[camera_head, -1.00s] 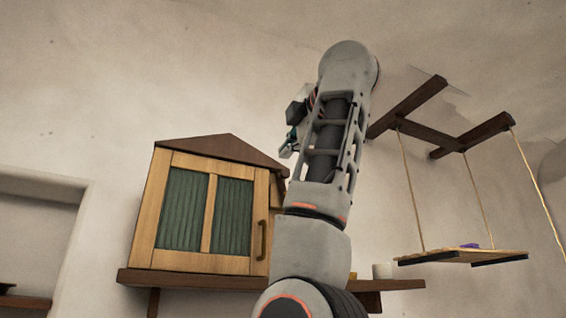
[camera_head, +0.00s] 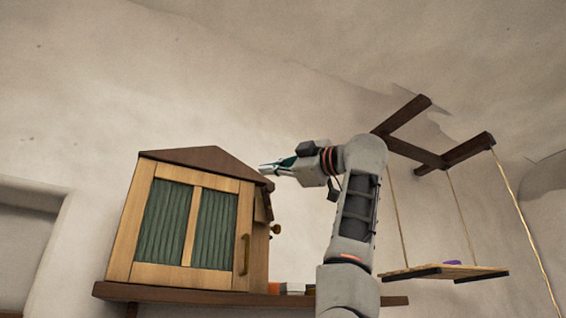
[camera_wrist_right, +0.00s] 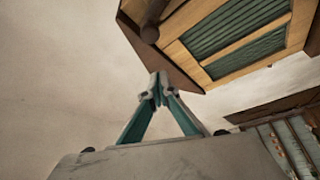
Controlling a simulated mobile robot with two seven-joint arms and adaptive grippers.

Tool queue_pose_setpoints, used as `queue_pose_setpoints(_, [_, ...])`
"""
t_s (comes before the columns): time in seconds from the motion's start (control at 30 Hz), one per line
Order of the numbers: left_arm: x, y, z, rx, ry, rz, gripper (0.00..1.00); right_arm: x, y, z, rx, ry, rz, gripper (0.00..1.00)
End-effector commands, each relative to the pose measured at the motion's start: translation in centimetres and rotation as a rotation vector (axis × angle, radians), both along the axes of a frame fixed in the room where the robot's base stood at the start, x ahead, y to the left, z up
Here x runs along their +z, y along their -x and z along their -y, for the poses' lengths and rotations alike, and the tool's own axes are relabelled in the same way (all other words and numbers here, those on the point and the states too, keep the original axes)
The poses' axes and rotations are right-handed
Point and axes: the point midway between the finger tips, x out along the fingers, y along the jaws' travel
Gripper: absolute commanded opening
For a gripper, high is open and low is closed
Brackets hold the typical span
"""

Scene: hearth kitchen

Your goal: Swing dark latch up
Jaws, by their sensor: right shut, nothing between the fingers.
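The wooden cabinet (camera_head: 246,215) has a dark gabled roof and green curtained door panels. A narrow dark piece, which looks like the latch (camera_head: 267,205), is on its right side under the roof edge. A round brown knob (camera_head: 276,229) sticks out just below it. My right gripper (camera_head: 264,168) points left, just above the right roof edge, and is shut and empty. In the wrist view its fingertips (camera_wrist_right: 158,88) meet in front of the roof underside. A dark bar with a round end (camera_wrist_right: 150,33) shows above them; I cannot tell if it is the latch. My left gripper is not in view.
The cabinet stands on a brown wall shelf (camera_head: 200,298) with small items to its right. A hanging board (camera_head: 435,273) on ropes, holding a purple object (camera_head: 453,262), is right of my arm under dark beams (camera_head: 420,152). The wall above the cabinet is clear.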

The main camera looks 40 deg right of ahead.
Motion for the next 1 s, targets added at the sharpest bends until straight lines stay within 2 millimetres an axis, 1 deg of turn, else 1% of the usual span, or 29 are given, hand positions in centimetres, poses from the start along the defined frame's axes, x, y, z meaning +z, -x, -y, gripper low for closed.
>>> queue_pose_setpoints(0.03, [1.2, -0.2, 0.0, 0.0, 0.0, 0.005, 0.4, 0.6, -1.0, -0.2, -0.001, 0.0, -0.003, 0.0])
queue_pose_setpoints(0.17, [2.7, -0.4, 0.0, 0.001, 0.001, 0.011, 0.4, 1.1, -3.4, -0.7, -0.001, 0.0, -0.003, 0.0])
queue_pose_setpoints(0.2, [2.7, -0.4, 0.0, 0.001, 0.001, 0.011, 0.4, 1.0, -3.7, -0.4, -0.002, -0.001, 0.0, 0.0])
queue_pose_setpoints(0.3, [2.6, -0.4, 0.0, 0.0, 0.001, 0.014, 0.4, -0.2, -3.5, 1.1, -0.003, -0.001, 0.001, 0.0])
queue_pose_setpoints(0.5, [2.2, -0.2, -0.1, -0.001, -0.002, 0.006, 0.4, -1.0, -3.4, 2.5, -0.001, 0.0, 0.0, 0.0])
queue_pose_setpoints(0.9, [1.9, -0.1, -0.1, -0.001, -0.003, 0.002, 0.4, -1.2, -3.3, 2.9, -0.002, 0.0, 0.0, 0.0])
queue_pose_setpoints(1.0, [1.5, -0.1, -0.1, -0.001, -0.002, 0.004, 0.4, -1.3, -3.3, 3.1, -0.004, -0.034, 0.007, 0.0])
